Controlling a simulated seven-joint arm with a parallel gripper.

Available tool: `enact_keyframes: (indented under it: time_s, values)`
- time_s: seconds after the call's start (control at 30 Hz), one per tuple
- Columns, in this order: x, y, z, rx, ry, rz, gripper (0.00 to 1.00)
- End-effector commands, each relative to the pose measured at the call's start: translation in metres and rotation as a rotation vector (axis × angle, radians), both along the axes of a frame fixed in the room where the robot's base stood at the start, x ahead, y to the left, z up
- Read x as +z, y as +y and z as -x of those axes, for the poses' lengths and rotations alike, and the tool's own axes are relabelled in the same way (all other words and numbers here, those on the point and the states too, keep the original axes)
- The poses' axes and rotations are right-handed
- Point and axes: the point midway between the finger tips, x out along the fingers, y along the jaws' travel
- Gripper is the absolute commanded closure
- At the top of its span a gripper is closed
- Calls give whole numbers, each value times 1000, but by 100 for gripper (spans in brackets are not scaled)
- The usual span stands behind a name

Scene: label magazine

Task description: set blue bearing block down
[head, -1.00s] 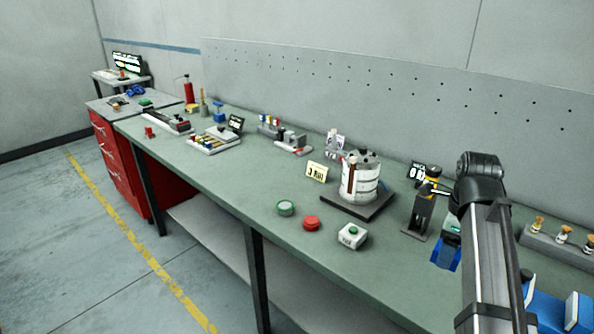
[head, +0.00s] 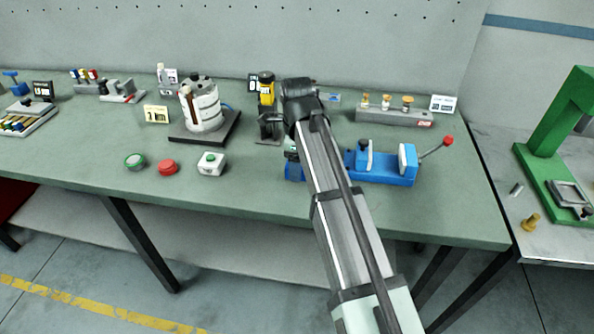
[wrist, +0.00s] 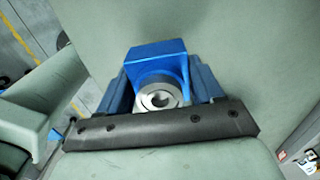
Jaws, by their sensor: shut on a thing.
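The blue bearing block (wrist: 152,55) sits between the fingers of my gripper (wrist: 162,80) in the wrist view. Its round metal bearing ring (wrist: 159,97) faces the camera. My gripper is shut on the block. In the head view my gripper (head: 292,160) is over the green workbench (head: 250,185), just left of the blue vise (head: 385,172), and a bit of blue shows there, mostly hidden by my arm. I cannot tell whether the block touches the bench top.
A black stand with a yellow top (head: 267,95) is close behind my gripper. A white cylinder on a dark base (head: 204,108) stands left, with a white button box (head: 211,162) in front. A grey rack (head: 395,112) is behind the vise. Bench between button box and gripper is clear.

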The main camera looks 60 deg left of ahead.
Motion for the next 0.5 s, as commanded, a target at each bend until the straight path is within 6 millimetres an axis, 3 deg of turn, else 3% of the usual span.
enact_keyframes:
  time_s: [0.23,0.5]
  values:
    - [-28,-1,0,0,1,1,84]
    - [-31,0,0,0,-1,-1,84]
